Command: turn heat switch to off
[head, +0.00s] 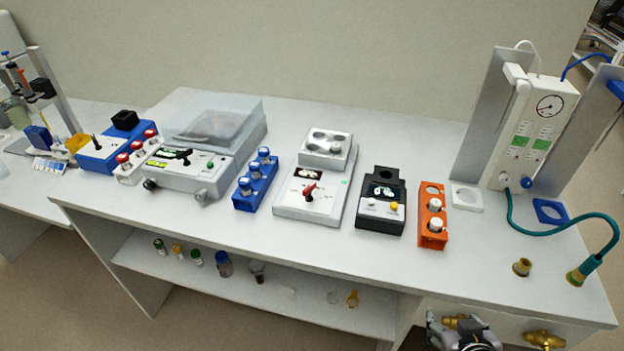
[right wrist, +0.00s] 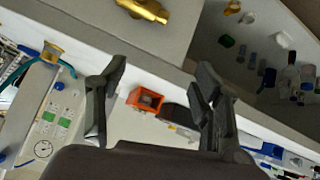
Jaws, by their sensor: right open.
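A white heating unit (head: 318,203) with a grey top block stands mid-bench in the head view. On its sloped front is a red-handled switch (head: 310,190), its handle tilted up to the right. Its labels are too small to read, so I cannot tell which switch is marked heat. A larger white unit (head: 190,176) to the left has a black lever (head: 184,153). My right gripper (head: 462,335) is at the bottom edge, in front of the bench and well away from the switches. In the right wrist view the gripper (right wrist: 158,75) has its fingers apart and empty.
A black device (head: 382,218), an orange rack (head: 433,228) and a blue rack (head: 255,185) flank the heating unit. Brass valves (head: 543,340) sit on the bench front near my right gripper. A teal hose (head: 560,228) curves at the right. Small bottles stand on the lower shelf (head: 300,311).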

